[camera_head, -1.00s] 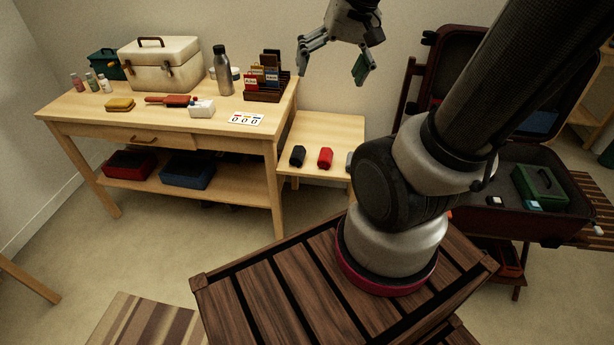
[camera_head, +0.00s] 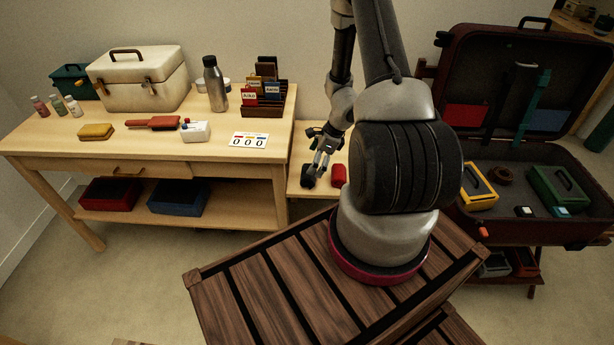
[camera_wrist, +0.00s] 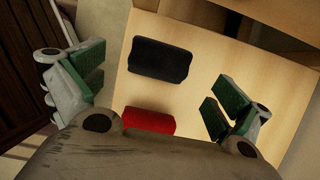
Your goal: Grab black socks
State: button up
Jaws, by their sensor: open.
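The black socks (camera_wrist: 160,60), a dark rolled bundle, lie on a small light-wood table in the wrist view. My gripper (camera_wrist: 155,90) is open, with its green-padded fingers wide apart on the left and right. The socks lie between the lines of the two fingers, toward the top of the picture, and nothing is held. In the head view my gripper (camera_head: 318,162) points down over the small table and partly covers the dark bundle. I cannot tell the height left between the fingers and the socks.
A red rolled bundle (camera_wrist: 148,121) lies close to the black socks, partly hidden by my gripper's body. The big workbench (camera_head: 50,140) stands to the left with a toolbox, bottle and card rack. An open suitcase (camera_head: 470,215) with several items stands to the right.

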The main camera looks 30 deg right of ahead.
aim_at(307, 176)
jog(key=x, duration=0.7)
jog(key=shift+f, duration=0.3)
jog(key=c, duration=1)
